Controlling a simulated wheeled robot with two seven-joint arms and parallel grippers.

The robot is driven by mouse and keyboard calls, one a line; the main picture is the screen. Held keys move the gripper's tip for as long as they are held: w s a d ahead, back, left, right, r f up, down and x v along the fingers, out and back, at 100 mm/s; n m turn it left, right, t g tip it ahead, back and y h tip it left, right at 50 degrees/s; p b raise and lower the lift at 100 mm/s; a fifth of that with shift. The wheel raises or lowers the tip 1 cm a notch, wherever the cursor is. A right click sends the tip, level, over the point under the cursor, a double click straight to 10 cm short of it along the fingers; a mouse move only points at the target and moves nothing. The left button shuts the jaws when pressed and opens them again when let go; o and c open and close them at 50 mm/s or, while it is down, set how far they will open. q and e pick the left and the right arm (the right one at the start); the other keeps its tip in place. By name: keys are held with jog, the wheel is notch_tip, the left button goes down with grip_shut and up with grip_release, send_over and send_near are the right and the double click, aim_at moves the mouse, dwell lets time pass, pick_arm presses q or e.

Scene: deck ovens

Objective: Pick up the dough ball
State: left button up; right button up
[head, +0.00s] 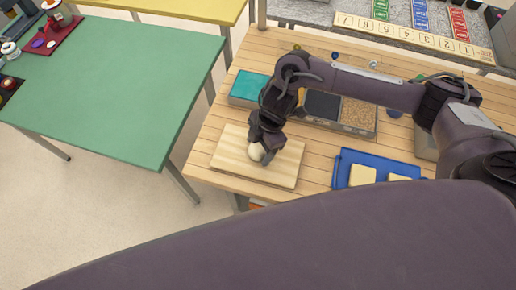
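The dough ball (255,152) is small, round and cream-coloured. It shows in the head view over a pale wooden board (288,170) on the wooden bench. My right gripper (263,149) points down right at the ball, with its fingers around or beside it. The fingers partly hide the ball. I cannot tell whether they grip it, or whether the ball touches the board. My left gripper is not in view.
A teal-topped container (247,88) and a bin of dark and grainy contents (357,115) stand behind the board. A blue tray (343,168) with pale slabs lies to its right. A green table (110,85) stands left, across a floor gap.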

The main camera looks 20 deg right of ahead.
jog(key=c, duration=0.8)
jog(key=shift+r, duration=0.1)
jog(key=shift+c, duration=0.2)
